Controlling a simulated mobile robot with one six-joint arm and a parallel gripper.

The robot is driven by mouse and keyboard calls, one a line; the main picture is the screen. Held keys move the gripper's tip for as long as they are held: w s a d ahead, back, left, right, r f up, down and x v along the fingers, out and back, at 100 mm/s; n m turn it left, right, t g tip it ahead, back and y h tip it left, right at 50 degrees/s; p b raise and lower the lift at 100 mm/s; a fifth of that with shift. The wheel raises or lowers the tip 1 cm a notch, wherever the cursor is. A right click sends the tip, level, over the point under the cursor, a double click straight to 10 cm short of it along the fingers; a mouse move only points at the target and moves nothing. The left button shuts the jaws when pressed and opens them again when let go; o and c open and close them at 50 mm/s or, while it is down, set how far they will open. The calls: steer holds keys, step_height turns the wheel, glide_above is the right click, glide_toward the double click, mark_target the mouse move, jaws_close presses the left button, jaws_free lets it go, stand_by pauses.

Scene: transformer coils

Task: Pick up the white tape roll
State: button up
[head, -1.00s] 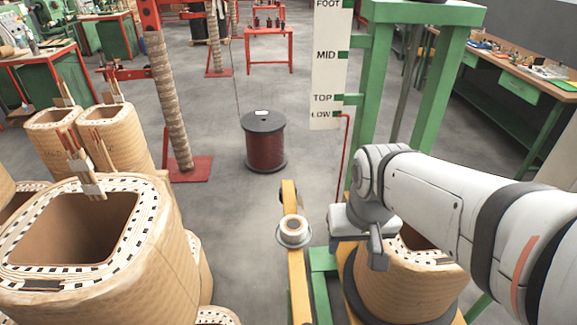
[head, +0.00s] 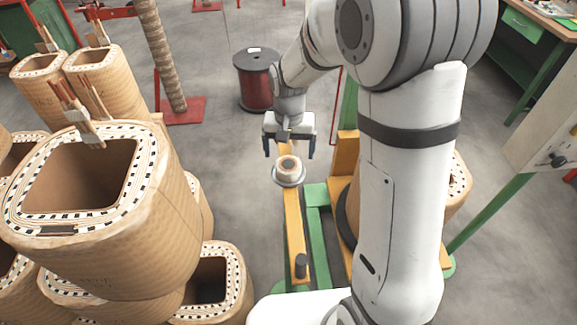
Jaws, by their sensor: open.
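The white tape roll (head: 288,166) sits on a small round grey dish (head: 289,181) on the yellow beam (head: 294,232), in the middle of the head view. A brownish ring shows on its top. My gripper (head: 289,154) is open with its two dark fingers pointing down. In the picture it is just above and behind the roll, with one finger to each side. It holds nothing. I cannot tell from this view how far the fingertips are from the roll.
Large paper-wrapped coils (head: 85,220) stand close on the left. A dark red wire drum (head: 256,80) stands behind my gripper. A green frame (head: 318,225) lies right of the yellow beam, with another coil (head: 458,185) partly hidden behind my arm. A short dark peg (head: 301,266) stands on the beam.

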mark_target(288, 164)
step_height(288, 164, down, 5)
steer(key=shift+w+a+r+p, duration=0.1)
steer(key=shift+p, duration=0.25)
steer(key=shift+c, duration=0.4)
steer(key=c, duration=1)
